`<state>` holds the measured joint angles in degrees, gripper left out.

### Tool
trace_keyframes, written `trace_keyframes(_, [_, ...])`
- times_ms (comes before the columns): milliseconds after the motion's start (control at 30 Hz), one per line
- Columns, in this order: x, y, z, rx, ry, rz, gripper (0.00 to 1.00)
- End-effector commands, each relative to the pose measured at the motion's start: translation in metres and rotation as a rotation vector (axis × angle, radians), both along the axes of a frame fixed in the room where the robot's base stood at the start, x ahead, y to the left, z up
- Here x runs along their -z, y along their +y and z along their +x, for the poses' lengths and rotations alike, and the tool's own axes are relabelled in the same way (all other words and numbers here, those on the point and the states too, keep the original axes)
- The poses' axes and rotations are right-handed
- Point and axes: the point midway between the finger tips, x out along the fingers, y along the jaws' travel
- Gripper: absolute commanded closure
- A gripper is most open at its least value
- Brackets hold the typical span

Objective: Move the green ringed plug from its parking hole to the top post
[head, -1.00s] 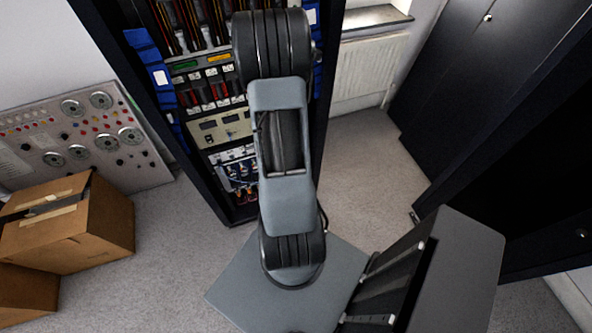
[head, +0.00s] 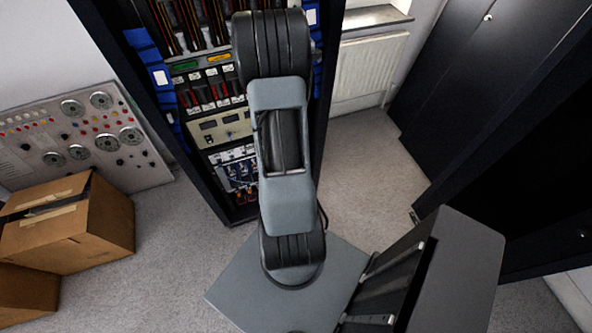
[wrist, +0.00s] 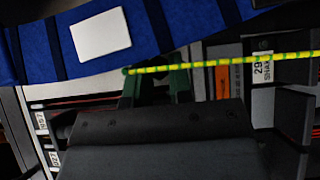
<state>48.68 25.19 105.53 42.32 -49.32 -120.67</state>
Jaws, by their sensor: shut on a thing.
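In the wrist view, the dark body of my gripper (wrist: 155,92) fills the lower middle. Dark green parts (wrist: 180,82) show just beyond its front edge; I take them for the green plug, though its rings and its full shape cannot be made out. My gripper is shut on it. A yellow and green banded strip (wrist: 225,62) runs from beside these parts to the right edge. In the head view my arm covers the gripper and the plug. The top post and the parking hole cannot be picked out in either view.
The open rack (head: 230,125) with rows of dark and red parts stands behind my arm. A blue panel with a white label (wrist: 100,35) is close to my gripper at upper left. Cardboard boxes (head: 105,225) stand on the floor at left; dark cabinets (head: 465,90) are at right.

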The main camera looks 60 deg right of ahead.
Motion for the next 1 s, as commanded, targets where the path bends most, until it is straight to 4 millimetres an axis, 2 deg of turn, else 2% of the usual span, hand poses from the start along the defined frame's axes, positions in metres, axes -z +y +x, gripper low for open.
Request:
trace_keyframes(233, [-0.0003, -0.0003, 0.0008, -0.001, 0.0, -0.001, 1.0])
trace_keyframes(267, [-0.0003, -0.0003, 0.0008, -0.001, 0.0, -0.001, 0.79])
trace_keyframes(567, [-0.0001, -0.0003, 0.0005, 0.0, 0.0, 0.0, 0.5])
trace_keyframes(833, [0.0001, 0.0006, 0.0003, 0.0, 0.0, 0.0, 0.5])
trace_keyframes(1000, [-0.0007, 0.0077, -0.0004, -0.001, -0.001, 0.0, 0.5])
